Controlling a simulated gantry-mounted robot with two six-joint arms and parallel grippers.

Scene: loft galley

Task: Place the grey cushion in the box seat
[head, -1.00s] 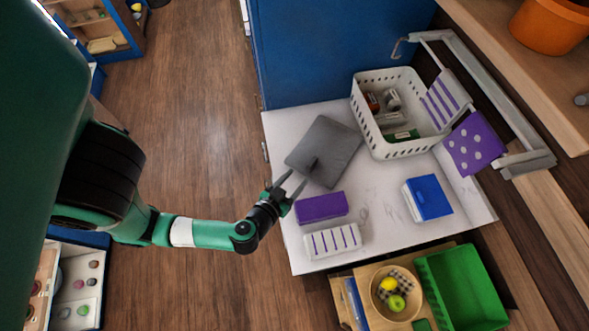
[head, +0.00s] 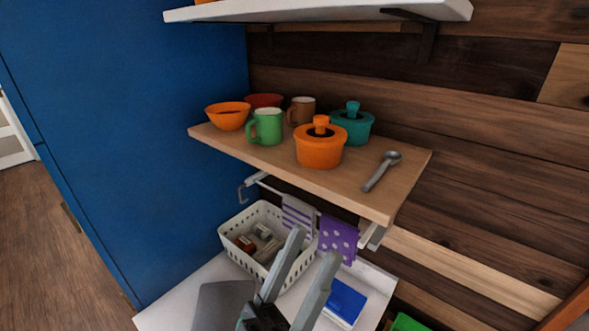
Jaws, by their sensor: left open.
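The grey cushion (head: 224,304) lies on the white surface at the bottom of the head view, with its lower part cut off by the frame edge. My left gripper (head: 315,247) reaches up from the bottom middle with its two fingers apart and nothing between them. It shows to the right of the cushion, and its fingers overlap the white basket and blue book in the picture. I cannot tell its height above the surface. I cannot make out a box seat in this view. My right gripper is not in view.
A perforated white basket (head: 234,238) stands behind the cushion. A blue book (head: 345,302) lies to the right. Striped and purple dotted cloths (head: 338,238) hang from a rail. Above, a wooden shelf (head: 270,160) holds pots, bowls, mugs and a spoon (head: 381,171).

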